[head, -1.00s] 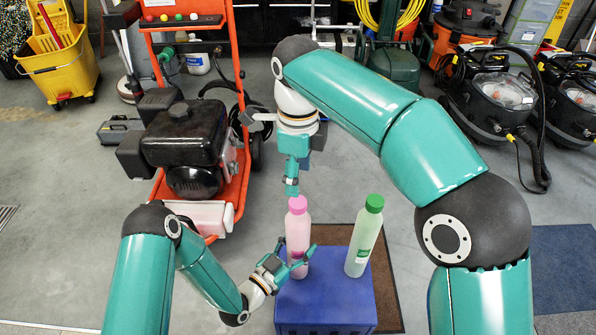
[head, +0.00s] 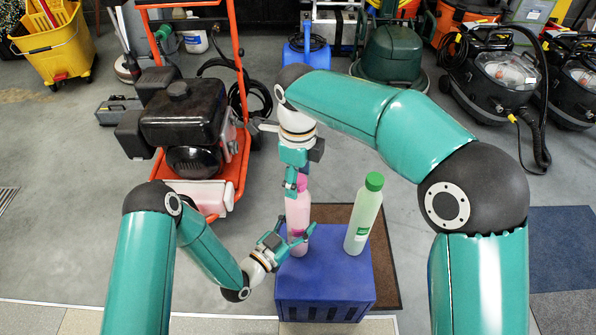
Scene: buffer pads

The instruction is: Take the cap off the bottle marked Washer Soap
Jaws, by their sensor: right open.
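A pink bottle (head: 298,215) stands upright on the blue box (head: 325,291). Its pink cap (head: 303,183) is on it, partly hidden by my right gripper. My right gripper (head: 292,190) points down at the cap, its jaws open. My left gripper (head: 295,237) is at the lower part of the pink bottle, one finger on each side, and appears shut on it. A pale green bottle (head: 361,222) with a green cap (head: 374,181) stands upright to the right on the same box. The lettering on both bottles is too small to read.
An orange-framed machine with a black engine (head: 183,120) stands at the left. A brown mat (head: 385,270) lies beside the box. Black vacuum machines (head: 490,80) stand at the back right. Open grey floor lies between them.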

